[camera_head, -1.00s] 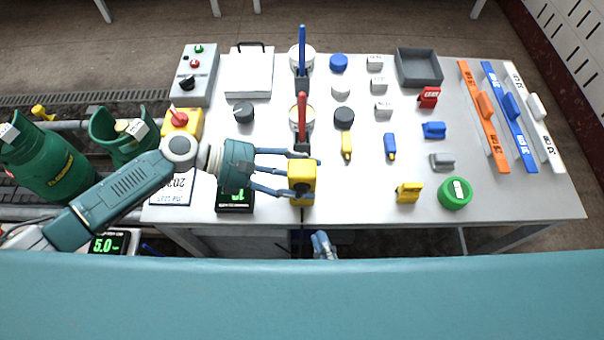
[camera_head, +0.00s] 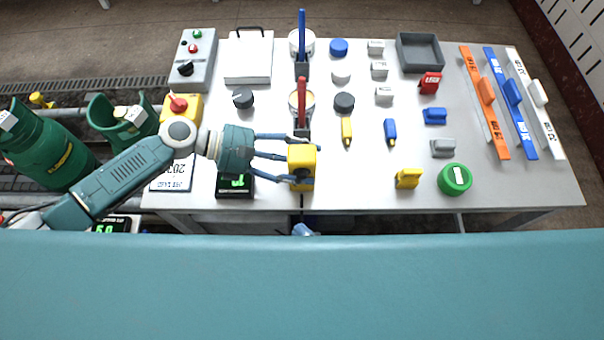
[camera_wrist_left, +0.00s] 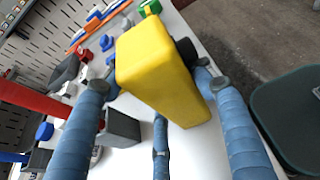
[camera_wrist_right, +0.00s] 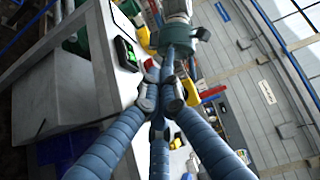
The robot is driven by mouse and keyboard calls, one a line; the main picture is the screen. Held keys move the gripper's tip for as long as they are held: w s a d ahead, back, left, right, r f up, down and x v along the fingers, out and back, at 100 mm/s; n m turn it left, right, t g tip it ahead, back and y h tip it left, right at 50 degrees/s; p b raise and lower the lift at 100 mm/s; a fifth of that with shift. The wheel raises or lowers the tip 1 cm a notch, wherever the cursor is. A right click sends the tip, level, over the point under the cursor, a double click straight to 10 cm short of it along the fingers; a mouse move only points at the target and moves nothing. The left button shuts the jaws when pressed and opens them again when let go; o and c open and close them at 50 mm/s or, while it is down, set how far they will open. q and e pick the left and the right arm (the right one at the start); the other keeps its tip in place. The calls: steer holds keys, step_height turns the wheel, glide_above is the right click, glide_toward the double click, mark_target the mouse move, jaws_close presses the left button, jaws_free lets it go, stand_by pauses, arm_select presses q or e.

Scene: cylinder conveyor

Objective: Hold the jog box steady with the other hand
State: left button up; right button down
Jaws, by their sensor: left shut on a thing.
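The yellow jog box (camera_head: 301,160) is between the fingers of my left gripper (camera_head: 302,163), held above the table's front edge. In the left wrist view the jog box (camera_wrist_left: 160,72) fills the middle, with blue fingers around it and a dark round part at its side. My right gripper (camera_head: 304,229) shows only as a small tip below the table's front edge; the teal foreground hides the rest. In the right wrist view the fingertips of my right gripper (camera_wrist_right: 160,95) come together with nothing visible between them. It is apart from the jog box in the head view.
A grey tray (camera_head: 420,53) stands at the back. Green cylinders (camera_head: 50,150) stand left. The front right tabletop is mostly clear.

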steer(key=w, duration=0.8)
steer(key=shift+w, duration=0.25)
steer(key=shift+w, duration=0.2)
stand_by(1.1)
steer(key=shift+w, duration=0.2)
steer(key=shift+w, duration=0.45)
stand_by(2.6)
steer(key=shift+s, duration=0.1)
stand_by(1.2)
steer(key=shift+s, duration=0.75)
steer(key=shift+s, duration=2.55)
